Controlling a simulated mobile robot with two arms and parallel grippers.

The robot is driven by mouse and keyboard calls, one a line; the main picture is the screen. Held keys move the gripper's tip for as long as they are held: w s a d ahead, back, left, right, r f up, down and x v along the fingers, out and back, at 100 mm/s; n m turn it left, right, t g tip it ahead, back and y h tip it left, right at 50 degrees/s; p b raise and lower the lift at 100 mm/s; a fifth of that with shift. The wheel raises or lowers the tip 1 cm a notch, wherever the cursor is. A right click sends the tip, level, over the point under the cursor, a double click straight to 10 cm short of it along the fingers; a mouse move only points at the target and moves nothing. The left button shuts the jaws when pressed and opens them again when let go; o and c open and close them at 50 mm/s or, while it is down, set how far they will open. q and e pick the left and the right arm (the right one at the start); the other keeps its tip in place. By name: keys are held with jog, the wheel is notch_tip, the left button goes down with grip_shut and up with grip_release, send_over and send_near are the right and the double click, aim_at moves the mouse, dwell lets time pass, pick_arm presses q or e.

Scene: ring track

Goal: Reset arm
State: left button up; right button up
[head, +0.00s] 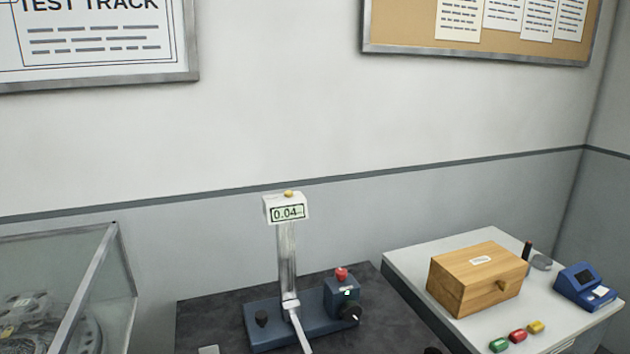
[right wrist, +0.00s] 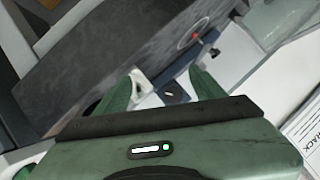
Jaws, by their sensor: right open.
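In the head view a dark blue instrument base (head: 265,332) stands on a dark bench. A silver post (head: 287,260) rises upright from it to a white display head (head: 286,209) reading about 0.04, with a yellow button on top. A pale arm (head: 303,338) runs from a collar low on the post toward the picture's bottom edge, where it is cut off. A control box with a red button (head: 341,274) and black knob (head: 350,315) sits at the base's right. My green right gripper (right wrist: 165,75) is open and appears empty in the right wrist view. My left gripper is not in view.
A white table (head: 410,262) at right holds a wooden box (head: 477,278), a blue device (head: 583,287) and small green, red and yellow pieces (head: 517,336). A glass-sided case (head: 100,300) stands at left. The dark bench top (head: 215,315) is mostly bare left of the instrument.

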jog(key=s+a+f+n+g+h, duration=0.2)
jog(key=s+a+f+g+h, duration=0.1)
jog(key=s+f, duration=0.55)
jog(key=s+d+f+g+h, duration=0.1)
jog(key=s+d+g+h, duration=0.35)
jog(key=s, duration=0.85)
notch_tip(320, 180, down, 25)
jog(key=s, duration=0.2)
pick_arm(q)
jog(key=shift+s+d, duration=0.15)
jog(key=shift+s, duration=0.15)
pick_arm(e)
jog(key=s+d+f+g, duration=0.1)
jog(key=s+f, duration=0.7)
jog(key=f, duration=0.1)
jog(key=s+d+f, duration=0.2)
jog(key=s+f, duration=0.6)
jog(key=s, duration=0.1)
jog(key=shift+d+f+g, duration=0.25)
jog(key=shift+f+g, duration=0.1)
jog(key=shift+f, duration=0.05)
jog(key=shift+h, duration=0.25)
